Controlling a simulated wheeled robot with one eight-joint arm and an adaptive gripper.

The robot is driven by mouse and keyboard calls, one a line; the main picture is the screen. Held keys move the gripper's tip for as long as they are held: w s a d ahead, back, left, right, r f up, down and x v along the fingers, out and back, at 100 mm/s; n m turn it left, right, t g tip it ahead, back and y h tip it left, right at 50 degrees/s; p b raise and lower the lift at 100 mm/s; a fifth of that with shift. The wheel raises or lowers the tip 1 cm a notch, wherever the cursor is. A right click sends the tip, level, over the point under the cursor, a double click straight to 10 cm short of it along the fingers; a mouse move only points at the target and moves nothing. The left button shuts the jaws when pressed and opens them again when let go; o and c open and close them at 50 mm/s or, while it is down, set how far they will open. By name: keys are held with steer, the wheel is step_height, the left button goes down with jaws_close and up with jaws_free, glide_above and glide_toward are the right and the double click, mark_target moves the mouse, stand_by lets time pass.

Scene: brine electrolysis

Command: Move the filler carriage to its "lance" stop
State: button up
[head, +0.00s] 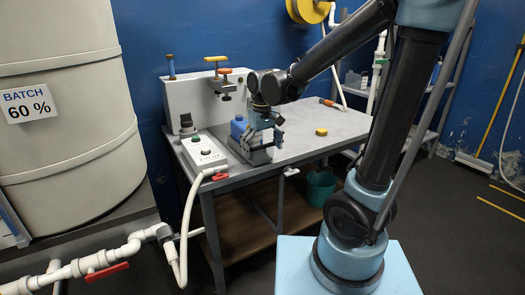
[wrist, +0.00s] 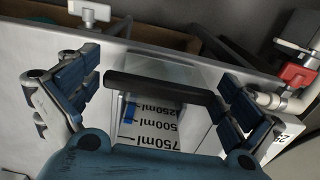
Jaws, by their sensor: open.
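My gripper (head: 263,138) is over the front of the grey table (head: 305,130). In the wrist view my gripper (wrist: 158,95) has its fingers wide apart, with a black bar (wrist: 160,86) between them. The bar lies across a clear vessel (wrist: 155,128) marked 250ml, 500ml and 750ml; I cannot tell whether any finger touches it. A dark clamp-like fitting with an orange handle (head: 224,84) is on the pale panel (head: 195,102) at the table's back; it may be the filler carriage, but I cannot tell. No "lance" label is readable.
A control box (head: 204,150) with buttons stands left of my gripper. A red valve handle (head: 220,177) is at the table's front left corner. A large tank (head: 70,120) stands at left.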

steer(key=shift+c, duration=0.6)
steer(key=c, duration=1.3)
steer(key=w+a, duration=0.4)
steer(key=w, duration=0.2)
steer(key=w+a, duration=0.4)
steer(key=w, duration=0.2)
steer(key=w+a, duration=0.5)
steer(key=w, duration=0.1)
steer(key=shift+w, duration=0.1)
steer(key=shift+w+a, duration=0.1)
steer(key=o, duration=1.4)
